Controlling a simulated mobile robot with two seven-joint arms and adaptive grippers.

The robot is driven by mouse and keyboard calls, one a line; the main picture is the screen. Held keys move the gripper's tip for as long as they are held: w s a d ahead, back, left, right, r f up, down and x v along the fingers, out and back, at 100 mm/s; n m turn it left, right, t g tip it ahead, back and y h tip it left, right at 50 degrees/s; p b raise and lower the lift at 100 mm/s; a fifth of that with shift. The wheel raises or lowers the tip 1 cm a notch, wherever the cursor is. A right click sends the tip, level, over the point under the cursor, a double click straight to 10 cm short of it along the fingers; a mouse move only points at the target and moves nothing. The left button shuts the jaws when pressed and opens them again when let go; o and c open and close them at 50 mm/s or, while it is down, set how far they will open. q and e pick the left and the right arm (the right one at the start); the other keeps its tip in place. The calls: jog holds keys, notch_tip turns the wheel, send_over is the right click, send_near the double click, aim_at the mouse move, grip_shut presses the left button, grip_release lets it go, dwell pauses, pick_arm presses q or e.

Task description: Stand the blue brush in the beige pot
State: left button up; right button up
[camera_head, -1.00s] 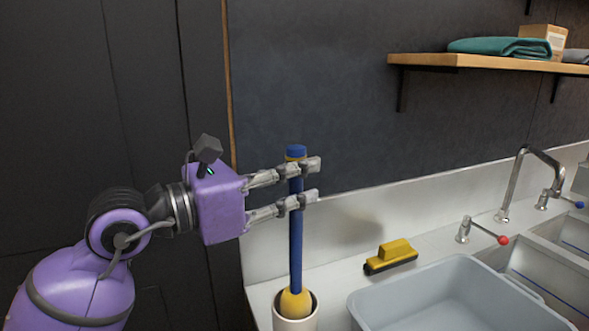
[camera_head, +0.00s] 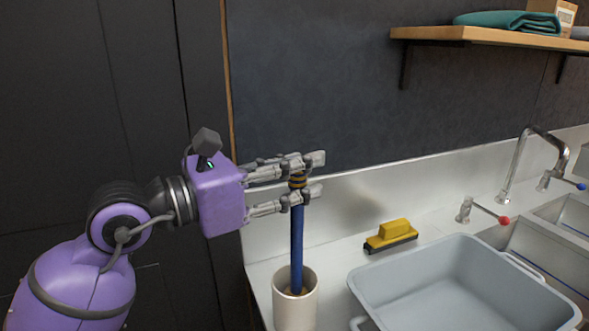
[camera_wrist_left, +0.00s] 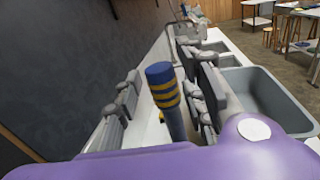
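The blue brush (camera_head: 297,235) stands nearly upright with its lower end inside the beige pot (camera_head: 294,312). Its yellow lower part is mostly hidden by the pot's wall. My left gripper (camera_head: 318,176) is level with the top of the handle, its fingers spread around it. In the left wrist view, the brush's blue cap with yellow bands (camera_wrist_left: 163,88) shows between the two fingers, with a gap on each side. My right gripper is not in view.
A grey tub (camera_head: 450,285) stands right of the pot. A yellow scrubbing brush (camera_head: 391,236) lies behind it on the counter. A tap (camera_head: 520,165) and sinks are at the right. A shelf (camera_head: 470,35) with a folded teal cloth hangs above.

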pick_arm(q)
jog(key=shift+a, duration=0.1)
jog(key=shift+s+a+f, duration=0.1)
jog(key=shift+s+a, duration=0.1)
jog(key=shift+a, duration=0.1)
jog(key=v, duration=1.1)
jog(key=shift+a, duration=0.1)
dwell(0.4)
